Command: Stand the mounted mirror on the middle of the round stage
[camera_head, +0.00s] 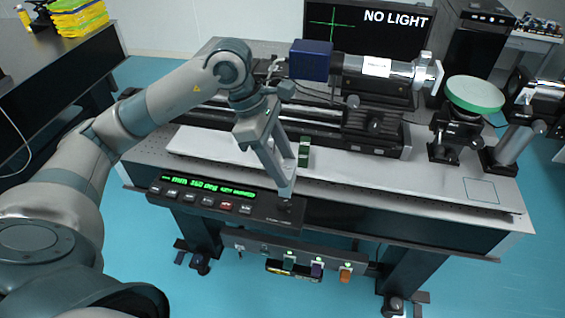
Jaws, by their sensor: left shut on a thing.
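My left gripper (287,189) comes down from the left over the front of the optical table (455,192). Its fingertips close at a small dark knob (285,204) at the right end of the control panel; the grip itself is small and partly hidden. A pale green disc (474,93), which looks like the round stage, sits face up on a black mount at the right, with nothing standing on it. A small dark green piece with a light band (304,152) stands just right of the fingers; I cannot tell whether it is the mounted mirror. My right gripper is out of view.
The control panel (200,194) with green readout runs along the table's front edge. A long rail with a blue-ended tube (310,60) lies behind my gripper. A black screen (370,28) reads NO LIGHT. Another post-mounted device (512,145) stands right. The front right tabletop is clear.

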